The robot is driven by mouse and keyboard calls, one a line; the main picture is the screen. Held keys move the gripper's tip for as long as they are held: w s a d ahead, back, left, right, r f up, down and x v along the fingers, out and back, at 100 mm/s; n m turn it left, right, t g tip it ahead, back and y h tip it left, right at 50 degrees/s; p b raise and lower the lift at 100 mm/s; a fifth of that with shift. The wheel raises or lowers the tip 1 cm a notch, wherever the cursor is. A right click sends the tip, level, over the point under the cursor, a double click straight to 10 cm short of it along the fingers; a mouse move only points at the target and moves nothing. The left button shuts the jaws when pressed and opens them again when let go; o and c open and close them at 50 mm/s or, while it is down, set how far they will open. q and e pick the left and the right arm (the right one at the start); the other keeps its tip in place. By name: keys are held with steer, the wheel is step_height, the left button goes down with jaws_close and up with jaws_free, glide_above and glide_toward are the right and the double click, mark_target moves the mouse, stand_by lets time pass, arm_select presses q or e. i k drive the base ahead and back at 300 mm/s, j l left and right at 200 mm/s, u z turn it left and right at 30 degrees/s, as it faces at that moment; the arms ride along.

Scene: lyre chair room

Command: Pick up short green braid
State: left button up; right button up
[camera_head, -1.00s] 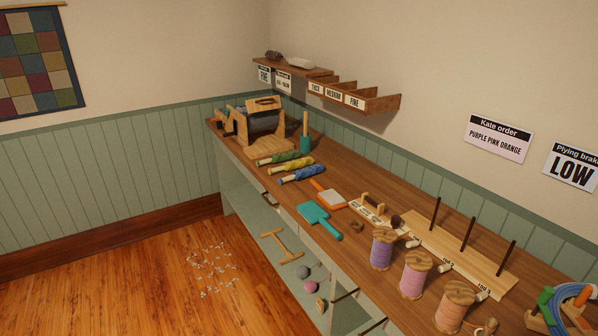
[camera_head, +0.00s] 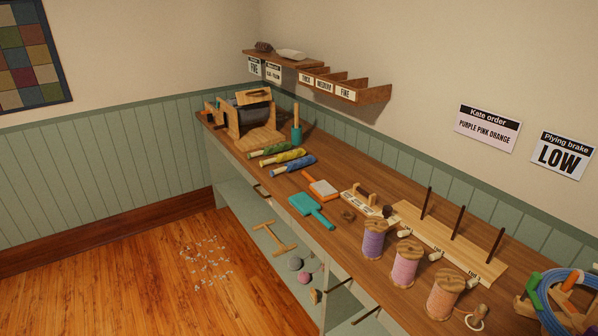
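A green braid-like bundle (camera_head: 272,149) with a pale end lies on the wooden bench top (camera_head: 340,166), in front of a wooden drum device. It is the farthest and shortest-looking of three similar bundles. A yellow one (camera_head: 285,158) and a blue one (camera_head: 295,165) lie beside it, nearer to the camera. Neither of my grippers is in view.
The drum device (camera_head: 250,115) and an upright teal-based peg (camera_head: 296,127) stand behind the bundles. Teal and orange paddles, several thread spools (camera_head: 373,240) and a pegged board (camera_head: 440,238) cover the nearer bench. A wall shelf (camera_head: 320,78) hangs above. The floor at left (camera_head: 130,270) is mostly clear.

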mark_target(265, 151)
steer(key=i+j+z, duration=0.15)
steer(key=z, duration=0.3)
steer(key=i+j+z, duration=0.2)
steer(key=z, duration=0.2)
